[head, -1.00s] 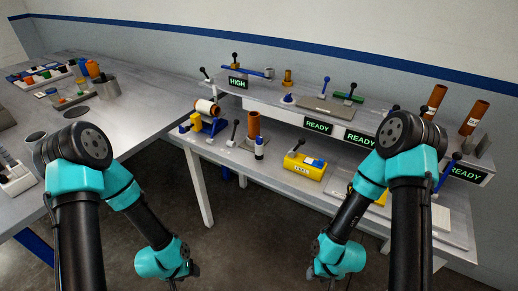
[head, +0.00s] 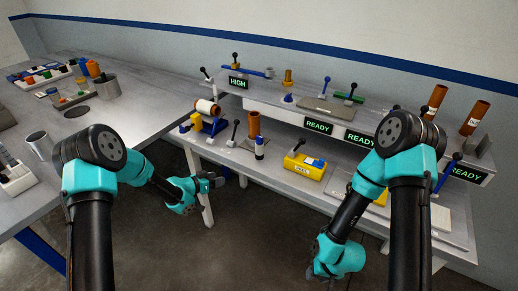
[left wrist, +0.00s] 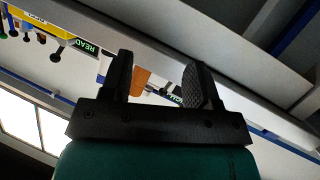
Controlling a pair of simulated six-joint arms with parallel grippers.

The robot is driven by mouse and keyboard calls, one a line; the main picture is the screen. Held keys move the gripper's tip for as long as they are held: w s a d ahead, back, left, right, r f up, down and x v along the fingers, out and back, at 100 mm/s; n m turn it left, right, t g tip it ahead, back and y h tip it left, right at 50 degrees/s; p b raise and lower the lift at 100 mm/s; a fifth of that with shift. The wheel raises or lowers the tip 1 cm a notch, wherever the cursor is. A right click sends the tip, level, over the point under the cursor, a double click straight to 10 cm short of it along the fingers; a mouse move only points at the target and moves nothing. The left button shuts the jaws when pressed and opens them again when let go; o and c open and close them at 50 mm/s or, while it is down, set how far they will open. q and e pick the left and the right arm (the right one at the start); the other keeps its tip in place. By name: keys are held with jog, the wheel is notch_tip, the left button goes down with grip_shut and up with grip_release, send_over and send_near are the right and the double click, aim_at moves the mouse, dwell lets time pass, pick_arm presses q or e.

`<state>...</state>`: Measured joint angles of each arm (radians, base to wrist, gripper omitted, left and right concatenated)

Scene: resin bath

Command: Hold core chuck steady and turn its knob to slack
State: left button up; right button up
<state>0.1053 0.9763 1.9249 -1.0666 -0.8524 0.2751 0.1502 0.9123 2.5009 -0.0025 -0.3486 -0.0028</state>
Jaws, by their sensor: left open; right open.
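What looks like the core chuck (head: 213,125) is a blue stand at the left end of the lower bench shelf. It carries a copper and white spool (head: 205,106), with a yellow block (head: 197,121) beside it. I cannot clearly make out its knob. My left gripper (head: 214,181) is open and empty, below and in front of the shelf's left end, apart from the chuck. Its two dark fingers show spread in the left wrist view (left wrist: 158,85). My right gripper (head: 313,276) is low, over the floor at the front, mostly hidden by its own wrist.
Black-knobbed levers rise near the chuck. The shelf edge and a white leg (head: 195,180) are close to my left gripper.

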aim_at(257, 160)
pick_arm(q)
jog(key=w+d+r+m+g+h, duration=0.1)
jog(key=d+r+m, duration=0.1)
jog(key=w+d+r+m+g+h, duration=0.1)
jog(key=d+r+m+h, duration=0.1)
jog(key=d+r, duration=0.1)
jog(key=w+d+r+m+g+h, duration=0.1)
jog(key=d+r+m, duration=0.2)
jog(key=shift+w+g, duration=0.25)
jog(key=shift+g, duration=0.05)
jog(key=shift+d, duration=0.1)
jog(key=shift+x, duration=4.9)
jog(key=shift+s+r, duration=0.1)
jog(key=shift+r, duration=0.1)
jog(key=c, duration=0.6)
